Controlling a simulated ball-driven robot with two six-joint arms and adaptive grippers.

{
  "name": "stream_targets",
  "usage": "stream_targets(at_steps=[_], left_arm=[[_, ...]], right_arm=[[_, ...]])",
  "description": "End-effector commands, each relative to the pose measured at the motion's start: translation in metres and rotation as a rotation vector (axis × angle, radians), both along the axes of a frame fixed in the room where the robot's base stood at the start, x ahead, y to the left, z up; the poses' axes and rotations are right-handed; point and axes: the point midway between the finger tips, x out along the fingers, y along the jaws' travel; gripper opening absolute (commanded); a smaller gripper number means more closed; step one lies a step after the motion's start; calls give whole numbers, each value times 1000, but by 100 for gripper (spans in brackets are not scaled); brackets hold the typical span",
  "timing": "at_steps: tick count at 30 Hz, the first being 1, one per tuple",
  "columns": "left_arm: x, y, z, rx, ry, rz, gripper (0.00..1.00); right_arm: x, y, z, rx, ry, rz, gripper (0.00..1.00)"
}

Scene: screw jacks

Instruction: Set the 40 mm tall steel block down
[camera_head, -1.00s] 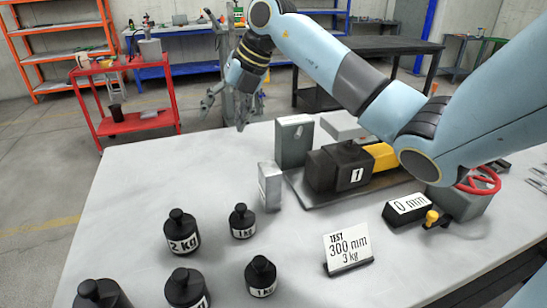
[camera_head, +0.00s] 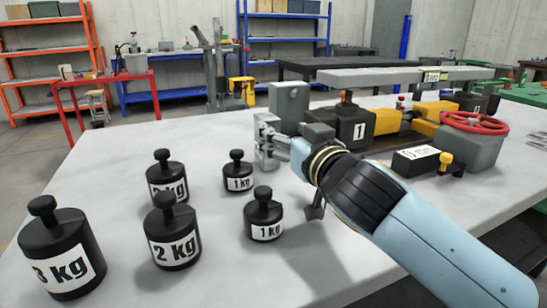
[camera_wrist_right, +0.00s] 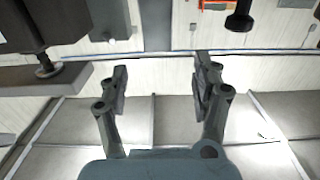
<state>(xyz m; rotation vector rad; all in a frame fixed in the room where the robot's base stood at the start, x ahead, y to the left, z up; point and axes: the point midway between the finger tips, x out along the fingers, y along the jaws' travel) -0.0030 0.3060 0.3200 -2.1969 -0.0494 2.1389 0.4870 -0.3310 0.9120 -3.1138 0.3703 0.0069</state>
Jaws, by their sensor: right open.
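A small steel block (camera_head: 265,135) stands on the table in the head view, left of the black jack unit marked 1 (camera_head: 353,125). A taller grey steel block (camera_head: 289,105) stands just behind it. My right gripper (camera_head: 276,147) is at the small block's right side, with its fingers partly overlapping it; I cannot tell whether they touch. The right wrist view shows the two fingers (camera_wrist_right: 160,88) spread apart, with no block visible between them. I cannot tell the blocks' heights from these views. My left gripper is out of view.
Black weights, including a 3 kg (camera_head: 62,255), a 2 kg (camera_head: 173,238) and a 1 kg (camera_head: 264,218), stand left and in front. A red handwheel (camera_head: 474,123) and a black display box (camera_head: 415,160) are at right. The table (camera_head: 110,165) is clear at far left.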

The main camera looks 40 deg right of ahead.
Motion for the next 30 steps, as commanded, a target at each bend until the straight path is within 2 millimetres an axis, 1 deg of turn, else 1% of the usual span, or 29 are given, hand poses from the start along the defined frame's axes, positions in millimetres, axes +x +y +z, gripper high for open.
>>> stream_targets(at_steps=[3,6,14,18,21,24,30], left_arm=[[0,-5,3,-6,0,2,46],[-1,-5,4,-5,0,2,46],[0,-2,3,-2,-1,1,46],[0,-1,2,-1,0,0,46],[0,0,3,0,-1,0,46],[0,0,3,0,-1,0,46],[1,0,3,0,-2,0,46]], right_arm=[[20,-5,4,-3,-5,0,65],[36,-9,4,-3,-5,0,65],[59,-16,2,-5,-5,1,65],[81,-24,0,-5,-4,0,65],[94,-27,0,-5,-4,0,65],[100,-28,-1,-6,-4,1,65],[100,-28,-1,-6,-3,1,65]])
